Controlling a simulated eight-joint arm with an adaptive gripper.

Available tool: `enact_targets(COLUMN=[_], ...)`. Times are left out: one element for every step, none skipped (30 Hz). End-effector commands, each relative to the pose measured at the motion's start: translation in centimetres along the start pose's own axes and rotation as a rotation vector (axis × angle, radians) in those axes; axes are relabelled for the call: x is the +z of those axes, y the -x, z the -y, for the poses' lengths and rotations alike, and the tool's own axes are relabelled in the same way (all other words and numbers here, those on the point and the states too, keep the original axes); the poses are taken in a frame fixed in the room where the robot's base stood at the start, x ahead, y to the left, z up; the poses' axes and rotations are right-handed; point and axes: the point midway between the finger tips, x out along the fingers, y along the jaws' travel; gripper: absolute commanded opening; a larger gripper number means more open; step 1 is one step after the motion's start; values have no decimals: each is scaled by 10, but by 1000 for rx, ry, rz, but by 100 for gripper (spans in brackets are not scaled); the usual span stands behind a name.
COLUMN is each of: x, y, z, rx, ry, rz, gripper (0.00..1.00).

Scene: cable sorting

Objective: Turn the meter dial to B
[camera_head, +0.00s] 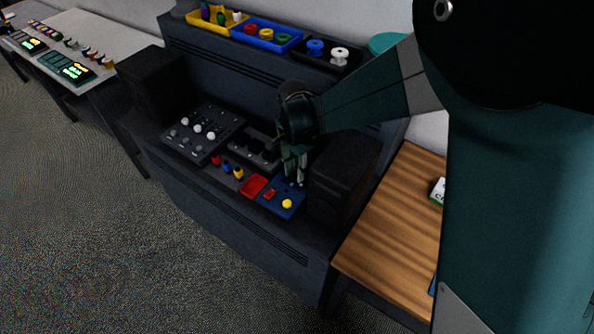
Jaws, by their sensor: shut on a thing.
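A small blue unit (267,204), which looks like the meter, sits on the dark console's lower shelf. It carries a yellow round part (287,203) near its front corner and a red part (269,194) at its left. My gripper (294,176) reaches down from the right, with its fingers at the back edge of the blue unit. The fingers are shut on a small part there, which I take to be the meter dial. The fingers cover most of it, so its pointer and the letter B cannot be read.
A dark box (342,178) stands close to the right of my gripper. A red tray (253,186) and several coloured plugs (227,167) lie to the left, beside a knob panel (203,134). Yellow (217,20) and blue (266,37) bins stand on the upper shelf.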

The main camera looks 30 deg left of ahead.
Motion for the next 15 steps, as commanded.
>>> enact_targets(x=[0, 0, 0, 0, 0, 0, 0, 0, 0, 0, 0, 0, 0, 0, 0], y=[0, 0, 0, 0, 0, 0, 0, 0, 0, 0, 0, 0, 0, 0, 1], z=[0, 0, 0, 0, 0, 0, 0, 0, 0, 0, 0, 0, 0, 0, 0], rx=[-1, -1, -1, -1, -1, -1, -1, 0, 0, 0, 0, 0, 0, 0, 0], ry=[1, 1, 1, 1, 1, 1, 1, 1, 1, 1, 1, 1, 1, 1, 1], rz=[0, 0, 0, 0, 0, 0, 0, 0, 0, 0, 0, 0, 0, 0, 0], gripper=[23, 27, 32, 36, 36, 36, 36, 36, 36, 36, 36, 36, 36, 36, 36])
